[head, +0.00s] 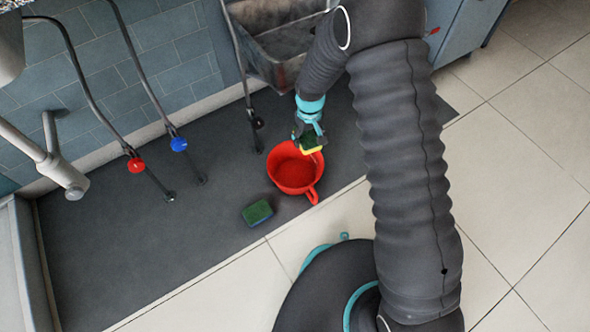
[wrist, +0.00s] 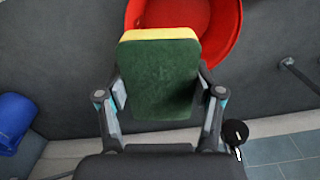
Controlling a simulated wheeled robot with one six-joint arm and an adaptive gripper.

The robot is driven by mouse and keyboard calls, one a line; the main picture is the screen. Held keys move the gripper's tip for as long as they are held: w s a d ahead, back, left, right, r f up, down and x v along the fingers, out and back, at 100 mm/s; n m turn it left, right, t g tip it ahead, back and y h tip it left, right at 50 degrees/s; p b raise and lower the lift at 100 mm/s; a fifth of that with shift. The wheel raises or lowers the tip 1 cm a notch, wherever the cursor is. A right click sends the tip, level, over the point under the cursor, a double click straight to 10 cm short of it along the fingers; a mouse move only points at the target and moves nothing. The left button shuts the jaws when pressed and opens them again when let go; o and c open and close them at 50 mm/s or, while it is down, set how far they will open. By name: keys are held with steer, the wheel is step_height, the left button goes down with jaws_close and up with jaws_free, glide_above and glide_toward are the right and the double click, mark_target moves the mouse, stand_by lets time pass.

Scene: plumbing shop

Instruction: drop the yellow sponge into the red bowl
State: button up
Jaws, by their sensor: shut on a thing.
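The yellow sponge, with a dark green face, is held in my gripper (head: 309,133). In the head view the sponge (head: 312,149) shows its yellow edge over the back right rim of the red bowl (head: 297,172). In the wrist view the sponge (wrist: 160,80) fills the space between the two fingers of my gripper (wrist: 162,98), green face toward the camera. The red bowl (wrist: 222,22) lies beyond it at the top, partly hidden by the sponge. The bowl has a handle at its front right and looks empty where visible.
A second sponge, green on top with blue sides (head: 257,212), lies on the dark mat (head: 120,235) left of the bowl. Pipes with a red valve (head: 135,165) and a blue valve (head: 179,144) stand further left. A grey basin (head: 285,45) is behind. Mat between is clear.

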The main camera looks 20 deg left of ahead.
steer(key=shift+s+a+f, duration=0.25)
steer(key=shift+a, duration=0.2)
steer(key=shift+s+a+f, duration=0.25)
steer(key=shift+a, duration=0.2)
steer(key=shift+f+n, duration=0.2)
steer(key=shift+n, duration=0.1)
step_height(320, 180, down, 6)
steer(key=b, duration=0.3)
steer(key=shift+r, duration=0.2)
steer(key=o, duration=0.8)
steer(key=shift+o, duration=0.2)
step_height(320, 180, up, 12)
